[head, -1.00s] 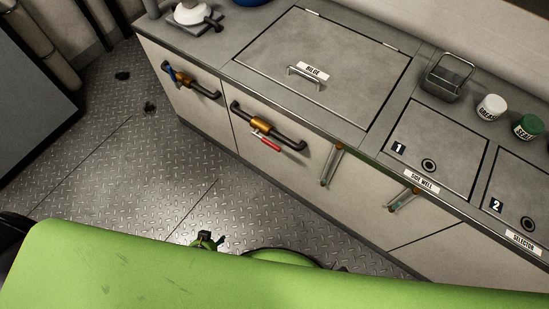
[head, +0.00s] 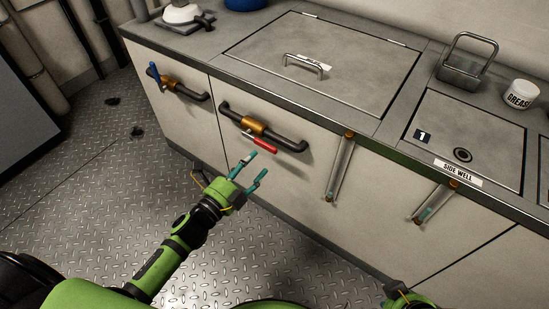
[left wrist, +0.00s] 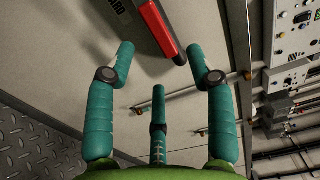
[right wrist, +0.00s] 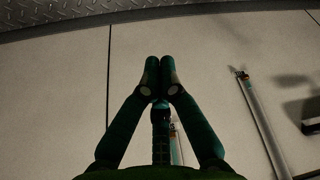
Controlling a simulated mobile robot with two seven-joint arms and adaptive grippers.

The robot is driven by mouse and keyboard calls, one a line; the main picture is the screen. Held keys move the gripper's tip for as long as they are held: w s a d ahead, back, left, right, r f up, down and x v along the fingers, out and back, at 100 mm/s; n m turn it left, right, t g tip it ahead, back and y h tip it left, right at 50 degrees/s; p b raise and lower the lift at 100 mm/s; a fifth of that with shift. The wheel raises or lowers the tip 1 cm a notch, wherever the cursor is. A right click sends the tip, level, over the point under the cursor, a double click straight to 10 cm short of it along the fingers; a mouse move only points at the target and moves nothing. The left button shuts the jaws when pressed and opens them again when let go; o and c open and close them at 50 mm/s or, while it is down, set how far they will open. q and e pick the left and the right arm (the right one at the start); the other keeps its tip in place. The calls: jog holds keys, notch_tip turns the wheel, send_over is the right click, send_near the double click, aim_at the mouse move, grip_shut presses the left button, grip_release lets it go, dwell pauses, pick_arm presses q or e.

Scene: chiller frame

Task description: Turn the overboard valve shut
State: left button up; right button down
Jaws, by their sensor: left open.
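The valve with the red lever (head: 265,145) sits on a dark pipe with a brass body (head: 254,126) on the cabinet front. Its lever lies roughly along the pipe. In the left wrist view the red lever (left wrist: 160,28) shows at the top, beside a partly cut-off label ending in "ARD". My left gripper (head: 258,164) is open and empty just below the lever, apart from it; its fingertips (left wrist: 162,55) lie below and to both sides of the lever's end. My right gripper (right wrist: 158,68) has its fingers together, empty, before the cabinet front.
A second valve with a blue lever (head: 154,72) is on the pipe to the left. A basket (head: 465,62) and a grease jar (head: 521,94) stand on top.

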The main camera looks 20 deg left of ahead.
aim_at(261, 141)
pick_arm(q)
jog(key=x, duration=0.6)
jog(key=shift+b, duration=0.45)
pick_arm(e)
jog(key=w+a+r+t, duration=0.2)
jog(key=w+t, duration=0.1)
jog(key=w, duration=0.2)
jog(key=shift+w+r+y, duration=0.3)
jog(key=shift+w+y, duration=0.05)
jog(key=shift+y, duration=0.05)
pick_arm(q)
jog(key=shift+w, duration=0.1)
grip_shut()
